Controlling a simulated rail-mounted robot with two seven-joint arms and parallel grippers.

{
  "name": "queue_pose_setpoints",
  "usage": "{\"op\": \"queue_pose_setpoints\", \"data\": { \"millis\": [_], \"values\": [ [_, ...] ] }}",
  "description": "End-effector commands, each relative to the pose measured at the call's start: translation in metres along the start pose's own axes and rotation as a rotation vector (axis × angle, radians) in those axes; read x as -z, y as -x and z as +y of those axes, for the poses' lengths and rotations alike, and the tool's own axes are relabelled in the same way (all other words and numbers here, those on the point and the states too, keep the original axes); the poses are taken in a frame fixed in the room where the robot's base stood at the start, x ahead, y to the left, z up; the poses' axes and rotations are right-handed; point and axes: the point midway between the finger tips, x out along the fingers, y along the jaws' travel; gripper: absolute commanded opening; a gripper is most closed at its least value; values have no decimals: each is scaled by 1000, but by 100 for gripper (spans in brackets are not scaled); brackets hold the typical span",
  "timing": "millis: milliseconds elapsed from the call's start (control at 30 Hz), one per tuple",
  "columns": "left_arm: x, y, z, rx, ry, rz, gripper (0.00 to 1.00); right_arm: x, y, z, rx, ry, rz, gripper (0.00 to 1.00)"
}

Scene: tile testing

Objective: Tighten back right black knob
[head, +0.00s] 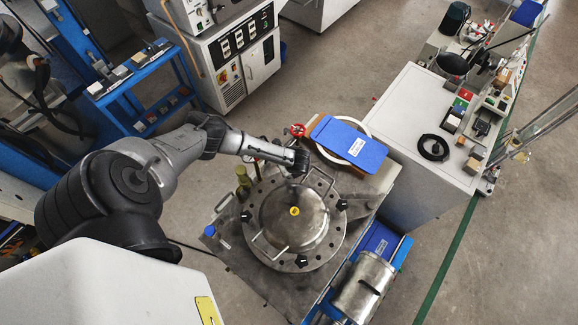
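A round steel lid (283,221) with a yellow mark at its centre sits on a metal vessel. Black knobs stand around its flange: one at the right (342,205), one at the front (301,261) and one at the left (246,215). My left arm reaches in from the left. Its gripper (300,166) is at the back right edge of the lid, over the flange. The gripper hides the spot under it, so I cannot see a back right knob clearly. Its fingers are too small to tell open or shut. My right gripper is not in view.
A blue plate (348,141) lies behind the lid, near a red valve handle (297,130). Wire handles (318,181) rise from the lid. An olive fitting (243,178) stands at left. A grey cabinet (420,130) stands at right. A metal cylinder (364,288) sits at front right.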

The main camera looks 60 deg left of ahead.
Motion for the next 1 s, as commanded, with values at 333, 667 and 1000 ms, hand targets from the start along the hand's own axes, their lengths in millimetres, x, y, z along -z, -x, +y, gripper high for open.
{"op": "queue_pose_setpoints", "data": {
  "millis": [333, 667, 1000],
  "values": [
    [0, 1, -1, 13, -24, 1, 23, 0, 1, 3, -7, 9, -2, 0],
    [0, 0, -1, 12, -23, 1, 56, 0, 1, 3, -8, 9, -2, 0],
    [0, 0, 0, 10, -22, 0, 71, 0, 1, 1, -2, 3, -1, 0]
  ]
}}
